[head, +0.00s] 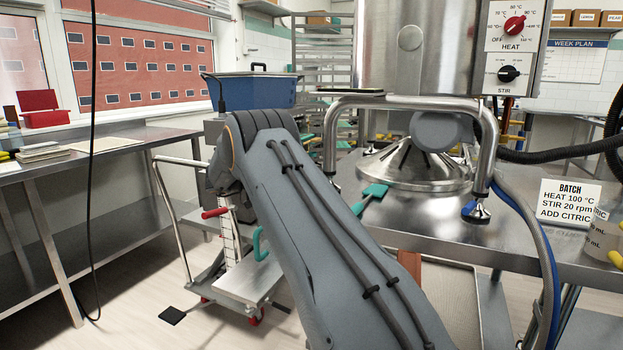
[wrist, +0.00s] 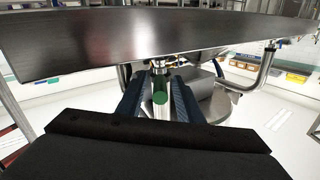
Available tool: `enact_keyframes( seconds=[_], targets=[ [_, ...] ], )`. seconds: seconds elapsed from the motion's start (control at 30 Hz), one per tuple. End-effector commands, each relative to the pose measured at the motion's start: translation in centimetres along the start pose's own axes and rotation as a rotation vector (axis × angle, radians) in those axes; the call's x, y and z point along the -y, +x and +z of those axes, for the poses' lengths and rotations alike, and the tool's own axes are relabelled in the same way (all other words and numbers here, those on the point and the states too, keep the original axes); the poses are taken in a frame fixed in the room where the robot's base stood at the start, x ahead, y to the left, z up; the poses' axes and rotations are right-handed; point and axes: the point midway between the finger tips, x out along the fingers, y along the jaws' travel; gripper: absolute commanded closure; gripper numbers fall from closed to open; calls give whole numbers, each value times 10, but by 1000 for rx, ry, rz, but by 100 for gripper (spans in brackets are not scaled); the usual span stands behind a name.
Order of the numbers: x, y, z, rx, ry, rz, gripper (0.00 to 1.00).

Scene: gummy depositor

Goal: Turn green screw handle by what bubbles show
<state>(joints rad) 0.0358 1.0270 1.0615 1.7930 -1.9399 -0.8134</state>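In the wrist view the green screw handle (wrist: 160,98) shows as a round green end on a pale stem, below a small metal fitting. My gripper (wrist: 160,78) is open, with one dark blue finger on each side of the handle and a visible gap on both sides. I cannot tell whether either finger touches the fitting. In the head view my arm hides the gripper and the green handle. No bubbles can be made out in either view.
A steel tank (head: 408,45) stands over the steel table (head: 430,228). A control panel (head: 514,48) has a red HEAT knob and a black STIR knob. A batch card (head: 568,202) stands at right. A cart (head: 250,280) stands left of my arm. A wide metal surface (wrist: 100,42) hangs above my gripper.

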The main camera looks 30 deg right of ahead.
Motion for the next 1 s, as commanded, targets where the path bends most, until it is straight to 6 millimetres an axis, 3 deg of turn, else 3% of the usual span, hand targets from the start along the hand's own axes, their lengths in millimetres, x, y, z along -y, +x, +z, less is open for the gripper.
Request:
enact_keyframes(
  seconds=[0.17, 0.6, 1.0],
  targets=[
    [0, -38, 3, 0, 0, -2, 67],
    [0, -56, -2, 2, -2, -3, 67],
    [0, -59, 0, 3, -1, -4, 67]
  ],
)
